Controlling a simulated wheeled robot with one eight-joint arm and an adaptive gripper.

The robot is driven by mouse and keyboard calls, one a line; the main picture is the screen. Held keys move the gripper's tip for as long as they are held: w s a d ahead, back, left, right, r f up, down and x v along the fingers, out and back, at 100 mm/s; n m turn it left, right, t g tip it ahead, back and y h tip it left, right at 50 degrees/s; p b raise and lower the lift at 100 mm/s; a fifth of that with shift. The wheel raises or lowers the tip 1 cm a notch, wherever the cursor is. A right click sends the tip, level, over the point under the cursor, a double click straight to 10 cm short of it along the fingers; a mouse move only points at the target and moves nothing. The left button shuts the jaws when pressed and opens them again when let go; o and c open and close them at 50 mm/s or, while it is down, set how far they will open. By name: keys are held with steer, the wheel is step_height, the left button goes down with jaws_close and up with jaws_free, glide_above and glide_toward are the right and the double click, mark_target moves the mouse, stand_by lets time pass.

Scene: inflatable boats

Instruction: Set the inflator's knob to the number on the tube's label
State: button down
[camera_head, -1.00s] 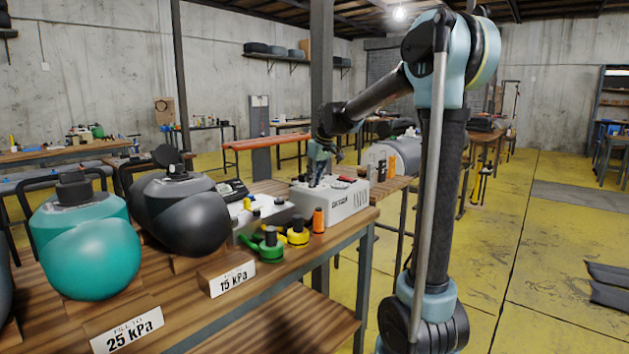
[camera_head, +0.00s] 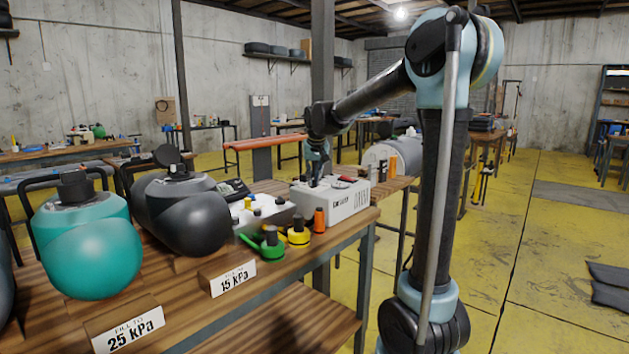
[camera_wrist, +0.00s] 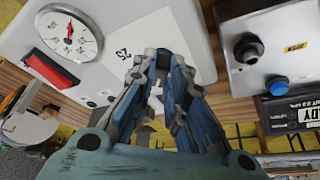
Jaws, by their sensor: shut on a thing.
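The white inflator box (camera_head: 345,203) stands on the bench at the back right. In the wrist view, the inflator's top (camera_wrist: 130,20) carries a round dial with a needle, a red rocker switch (camera_wrist: 52,68) and a printed "25" just beyond my fingers. My gripper (camera_wrist: 165,58) points down onto this top, with its fingers closed around the knob, which they hide. It also shows in the head view (camera_head: 315,180). The pointer's setting cannot be read. A teal tube (camera_head: 85,245) sits behind a label (camera_head: 128,329) reading 25 kPa. A dark grey tube (camera_head: 180,215) has a label (camera_head: 233,279) reading 15 kPa.
Green (camera_head: 271,243) and yellow (camera_head: 299,233) fittings and an orange bottle (camera_head: 319,219) stand before the inflator. The floor right of the bench is open.

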steer(key=c, duration=1.6)
jaws_free()
steer(key=shift+w, duration=0.1)
steer(key=v, duration=1.2)
steer(key=shift+f, duration=0.1)
